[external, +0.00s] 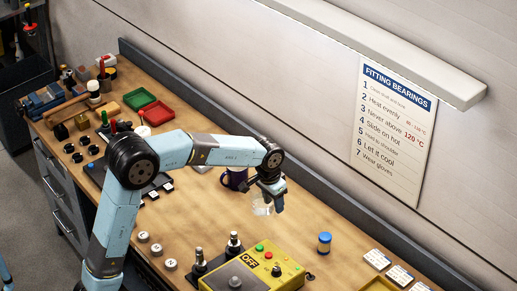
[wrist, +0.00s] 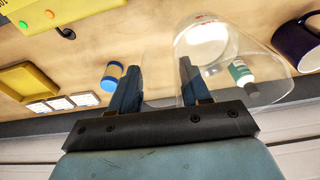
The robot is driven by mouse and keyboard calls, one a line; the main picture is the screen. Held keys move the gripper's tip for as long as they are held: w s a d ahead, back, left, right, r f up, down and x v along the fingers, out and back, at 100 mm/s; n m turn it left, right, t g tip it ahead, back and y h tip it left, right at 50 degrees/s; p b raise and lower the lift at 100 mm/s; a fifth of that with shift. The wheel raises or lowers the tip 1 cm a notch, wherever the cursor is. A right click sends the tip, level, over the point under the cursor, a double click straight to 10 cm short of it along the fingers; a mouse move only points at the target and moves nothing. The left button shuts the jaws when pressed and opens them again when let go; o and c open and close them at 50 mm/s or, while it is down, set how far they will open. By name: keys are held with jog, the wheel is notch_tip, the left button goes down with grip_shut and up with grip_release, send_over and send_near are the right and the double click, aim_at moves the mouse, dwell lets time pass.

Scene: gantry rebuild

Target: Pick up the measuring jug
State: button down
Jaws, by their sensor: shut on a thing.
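The measuring jug (external: 262,208) is clear and see-through, below my gripper (external: 269,192) over the middle of the bench. In the wrist view the jug (wrist: 222,52) fills the upper middle and right, with faint red marking near its far end. My gripper (wrist: 158,75) is shut on the jug, its two dark fingers standing apart with clear material between and around them. One finger is seen against or through the jug's wall. Whether the jug's base touches the bench is hard to tell.
A dark blue mug (external: 235,179) stands close behind the jug. A yellow control box (external: 253,268) with buttons is at the front, and a blue-and-yellow jar (external: 324,243) is to the right. A white-and-green bottle (wrist: 240,75) shows through the jug. Bench (external: 205,210) has bare wood left of the jug.

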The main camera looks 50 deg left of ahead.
aim_at(263, 202)
jog(key=shift+s+a+r, duration=0.1)
jog(key=shift+s+r, duration=0.2)
jog(key=shift+s, duration=0.4)
jog(key=shift+s+r, duration=0.35)
jog(key=shift+s, duration=0.3)
jog(key=shift+s+a+r, duration=0.1)
jog(key=shift+s+r, duration=0.2)
jog(key=shift+s, duration=0.4)
